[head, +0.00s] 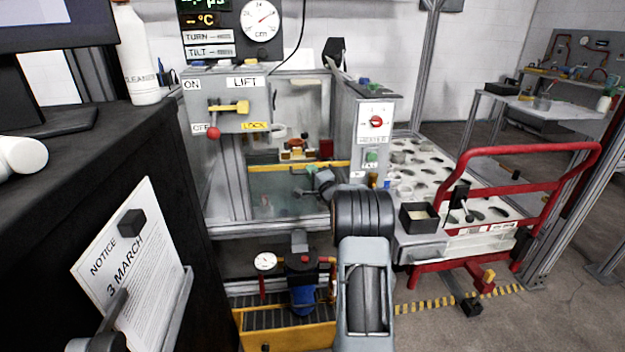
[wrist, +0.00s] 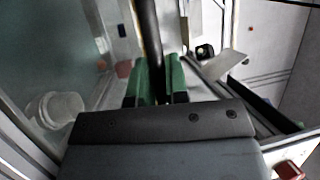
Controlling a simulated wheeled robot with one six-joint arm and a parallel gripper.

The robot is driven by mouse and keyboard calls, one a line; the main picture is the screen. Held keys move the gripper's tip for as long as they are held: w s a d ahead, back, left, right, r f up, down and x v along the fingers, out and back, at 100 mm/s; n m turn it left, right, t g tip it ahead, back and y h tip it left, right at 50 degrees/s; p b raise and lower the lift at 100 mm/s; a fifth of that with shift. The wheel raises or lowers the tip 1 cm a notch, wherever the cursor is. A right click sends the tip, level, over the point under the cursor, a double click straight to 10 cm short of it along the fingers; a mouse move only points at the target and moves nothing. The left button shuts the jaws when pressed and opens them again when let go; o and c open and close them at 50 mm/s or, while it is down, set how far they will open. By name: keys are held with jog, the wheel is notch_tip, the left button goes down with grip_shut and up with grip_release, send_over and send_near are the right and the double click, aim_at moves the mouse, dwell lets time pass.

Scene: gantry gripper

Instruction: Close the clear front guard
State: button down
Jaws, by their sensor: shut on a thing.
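The clear front guard (head: 275,200) is a see-through panel across the lower front of the grey machine frame, with a yellow bar (head: 265,167) along its top edge. The upper part of the machine opening above the bar is uncovered. My gripper (head: 303,191) is at the right part of the guard, partly hidden by my own wrist. In the wrist view, the green fingers of my gripper (wrist: 158,82) are shut on a dark bar-like handle (wrist: 149,35). The clear panel (wrist: 55,45) also shows at the left there.
A control box (head: 225,104) with a yellow lever and red knob hangs at the upper left of the machine. A heater post (head: 372,135) stands close on the right. A red-railed cart (head: 520,150) is farther right. A dark bench (head: 60,190) fills the left.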

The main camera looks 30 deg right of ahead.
notch_tip(320, 180, up, 15)
jog(key=p, duration=0.9)
jog(key=shift+r, duration=0.1)
jog(key=c, duration=1.4)
grip_release()
jog(key=shift+c, duration=0.2)
jog(key=o, duration=0.3)
jog(key=shift+f, duration=0.2)
jog(key=s+f, duration=0.2)
jog(key=s, duration=1.1)
jog(key=shift+s+a+f, duration=0.15)
jog(key=shift+s+a, duration=0.15)
jog(key=shift+a, duration=0.05)
